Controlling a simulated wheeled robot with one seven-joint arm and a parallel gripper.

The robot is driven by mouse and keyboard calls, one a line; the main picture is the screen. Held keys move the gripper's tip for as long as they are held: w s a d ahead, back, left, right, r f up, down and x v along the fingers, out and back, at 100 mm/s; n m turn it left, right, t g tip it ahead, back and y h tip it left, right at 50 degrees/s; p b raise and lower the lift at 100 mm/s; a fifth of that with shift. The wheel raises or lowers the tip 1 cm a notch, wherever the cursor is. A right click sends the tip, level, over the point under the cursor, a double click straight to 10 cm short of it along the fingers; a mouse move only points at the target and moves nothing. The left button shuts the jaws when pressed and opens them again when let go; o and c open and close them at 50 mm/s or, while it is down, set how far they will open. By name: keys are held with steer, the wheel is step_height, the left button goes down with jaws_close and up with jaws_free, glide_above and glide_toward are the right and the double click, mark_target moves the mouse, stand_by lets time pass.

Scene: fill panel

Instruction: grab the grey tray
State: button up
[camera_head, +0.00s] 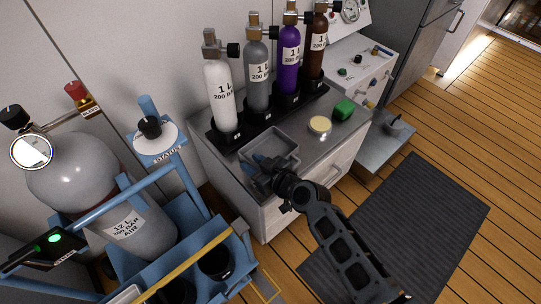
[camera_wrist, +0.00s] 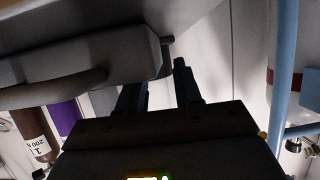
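The grey tray (camera_head: 272,146) is a shallow rectangular tray lying on the grey cabinet top (camera_head: 312,143), near its left front corner. My gripper (camera_head: 257,166) is at the tray's near left side, and my wrist partly hides that end. In the wrist view my gripper's two dark fingers (camera_wrist: 160,82) stand apart. A grey rounded-ended shape is close to the left finger and overlaps the gap between them. I cannot tell whether the fingers touch the tray or have its rim between them.
A black rack of white, grey, purple and brown bottles (camera_head: 257,75) stands behind the tray. A green block (camera_head: 344,109) and a round yellowish disc (camera_head: 320,125) lie to its right. A blue frame (camera_head: 205,262) with a large grey cylinder (camera_head: 75,172) stands at left.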

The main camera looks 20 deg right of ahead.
steer(key=shift+x, duration=0.95)
jaws_close()
stand_by(0.7)
